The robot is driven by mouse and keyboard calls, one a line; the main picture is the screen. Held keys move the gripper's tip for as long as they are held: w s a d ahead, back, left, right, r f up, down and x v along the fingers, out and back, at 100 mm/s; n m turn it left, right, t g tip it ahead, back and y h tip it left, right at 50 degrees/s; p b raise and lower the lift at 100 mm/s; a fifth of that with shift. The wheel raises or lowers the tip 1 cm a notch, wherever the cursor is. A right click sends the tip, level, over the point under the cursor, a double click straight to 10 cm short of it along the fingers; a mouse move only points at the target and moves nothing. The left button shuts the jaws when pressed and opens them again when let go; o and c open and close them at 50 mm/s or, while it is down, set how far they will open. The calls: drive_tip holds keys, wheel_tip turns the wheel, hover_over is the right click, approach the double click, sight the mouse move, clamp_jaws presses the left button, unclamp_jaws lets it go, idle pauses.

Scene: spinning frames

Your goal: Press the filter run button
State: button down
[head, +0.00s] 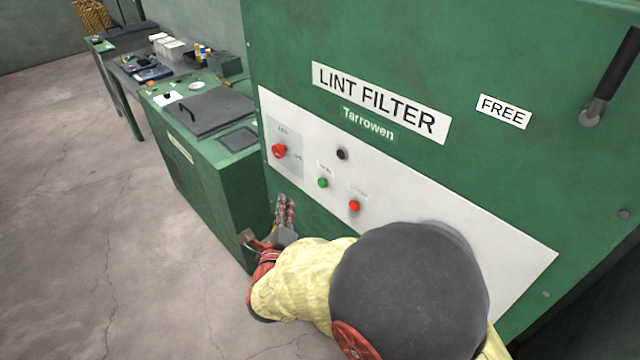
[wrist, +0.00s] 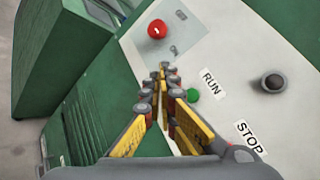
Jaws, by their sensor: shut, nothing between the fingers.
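The green run button (head: 323,183) sits on the white control panel (head: 480,237) of the lint filter cabinet. In the wrist view the green button (wrist: 193,95) shows just right of my fingers, beside the label RUN (wrist: 211,82). The red stop button (head: 354,206) is to its lower right; in the wrist view only the label STOP (wrist: 249,138) shows clearly. My gripper (head: 286,203) is shut and empty, its tips below and left of the green button in the head view. It also shows in the wrist view (wrist: 163,72). I cannot tell the gap to the panel.
A red knob (head: 279,151) and a dark round knob (head: 342,154) are on the same panel. A lever (head: 608,80) is at the upper right, near a FREE label (head: 503,111). A green machine (head: 205,140) stands left. The floor at left is clear.

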sight(322, 183)
drive_tip(key=w+d, duration=0.5)
drive_tip(key=w, duration=0.1)
drive_tip(key=shift+w+d+p, duration=0.15)
drive_tip(key=shift+d+p, duration=0.1)
drive_tip(key=shift+p, duration=0.15)
drive_tip(key=shift+w+d+b, duration=0.1)
drive_tip(key=shift+b, duration=0.25)
idle(1.1)
drive_tip(key=shift+w+d+b, duration=0.2)
drive_tip(key=shift+b, duration=0.15)
